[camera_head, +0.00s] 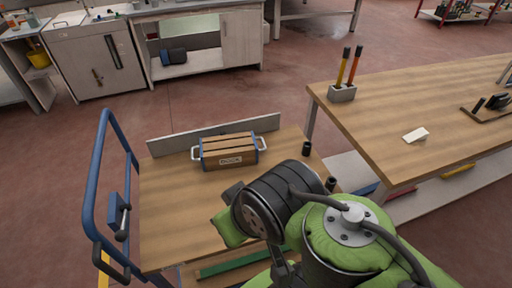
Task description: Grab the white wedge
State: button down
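The white wedge (416,135) is a small, pale block lying on the wooden top of the right-hand workbench (440,95), close to the bench's near edge. Nothing touches it, and it is in full view. My green and black arm fills the lower middle of the view, over the near side of a wooden cart and left of the wedge. The fingertips of my gripper cannot be made out among the dark arm parts, so its opening is unclear. My arm is well apart from the wedge.
A grey holder (342,93) with two upright tools stands at the bench's left corner. Dark tools (490,104) lie right of the wedge. A wooden box (229,151) with white handles sits on the cart (165,215), which has a blue handle frame (91,190). Bench space around the wedge is clear.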

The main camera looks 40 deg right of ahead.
aim_at(420, 133)
jog(key=z, duration=2.75)
jog(key=l+u, duration=0.5)
jog(key=l, duration=0.25)
jog(key=i+l+u, duration=0.2)
jog(key=l+u, duration=0.25)
jog(key=l, duration=0.15)
jog(key=i+l+u, duration=0.1)
jog(key=l+u, duration=0.3)
jog(key=l, duration=0.25)
jog(key=l+u, duration=0.45)
jog(key=l, duration=0.2)
jog(key=k+l+u, duration=0.15)
jog(key=l+u, duration=0.25)
jog(key=l, duration=0.3)
jog(key=i+l+u, duration=0.15)
jog(key=l+u, duration=0.7)
jog(key=l, duration=0.25)
jog(key=l+u, duration=0.45)
jog(key=l, duration=0.15)
jog(key=l+u, duration=0.15)
jog(key=i+l, duration=0.05)
jog(key=l, duration=0.05)
